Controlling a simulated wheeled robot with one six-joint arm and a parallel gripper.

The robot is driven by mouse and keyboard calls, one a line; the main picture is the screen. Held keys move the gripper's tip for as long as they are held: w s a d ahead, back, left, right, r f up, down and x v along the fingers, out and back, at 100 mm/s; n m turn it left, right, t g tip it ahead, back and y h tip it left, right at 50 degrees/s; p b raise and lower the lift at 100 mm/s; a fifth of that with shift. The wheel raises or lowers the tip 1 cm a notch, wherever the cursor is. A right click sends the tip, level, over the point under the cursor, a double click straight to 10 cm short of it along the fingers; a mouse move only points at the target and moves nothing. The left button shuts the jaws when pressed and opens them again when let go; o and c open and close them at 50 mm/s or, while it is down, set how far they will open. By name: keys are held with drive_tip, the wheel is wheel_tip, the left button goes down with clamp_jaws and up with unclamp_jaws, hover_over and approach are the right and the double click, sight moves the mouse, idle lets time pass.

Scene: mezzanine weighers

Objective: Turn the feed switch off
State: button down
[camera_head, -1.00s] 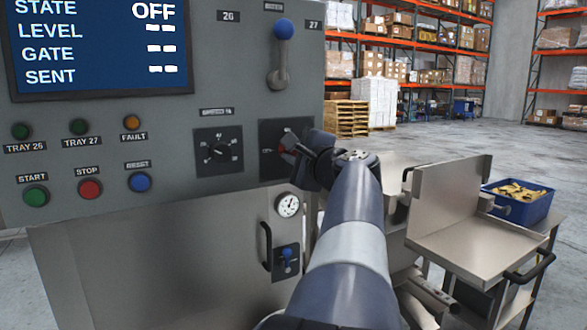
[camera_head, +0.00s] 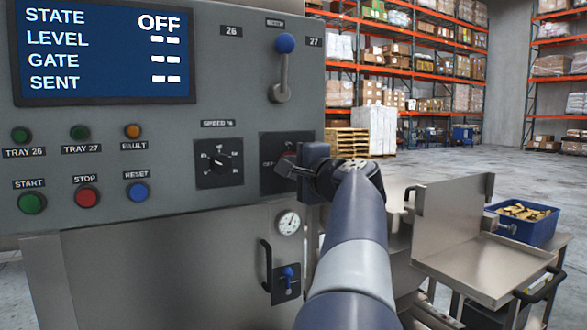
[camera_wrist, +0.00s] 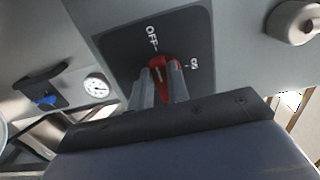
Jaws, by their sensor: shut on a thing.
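The feed switch is a red handle (camera_wrist: 159,62) on a dark plate (camera_wrist: 122,48) with an OFF mark and an ON mark, seen in the wrist view. My gripper (camera_wrist: 165,72) has its two fingers on either side of the red handle and is shut on it. The fingers and the jaw body hide much of the handle, so I cannot tell exactly which mark it points to. In the head view the switch plate (camera_head: 271,183) is partly behind my gripper (camera_head: 286,167). The panel screen (camera_head: 104,50) reads STATE OFF.
Left of the switch is a speed dial (camera_head: 219,163); above is a blue-knobbed lever (camera_head: 283,70). A gauge (camera_head: 289,222) and a small blue lever (camera_head: 288,278) sit below. At right, a steel tray (camera_head: 470,270) and a blue bin (camera_head: 540,232) stand near my arm.

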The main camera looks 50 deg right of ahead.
drive_tip(key=c, duration=1.4)
unclamp_jaws()
drive_tip(key=shift+o, duration=0.2)
drive_tip(key=shift+s, duration=0.1)
drive_tip(key=v, duration=1)
drive_tip(key=shift+s+b, duration=0.35)
drive_tip(key=shift+b, duration=0.05)
drive_tip(key=shift+w, duration=0.15)
drive_tip(key=p+x, duration=0.1)
drive_tip(key=x, duration=0.9)
drive_tip(key=shift+w, duration=0.3)
drive_tip(key=shift+s, duration=0.1)
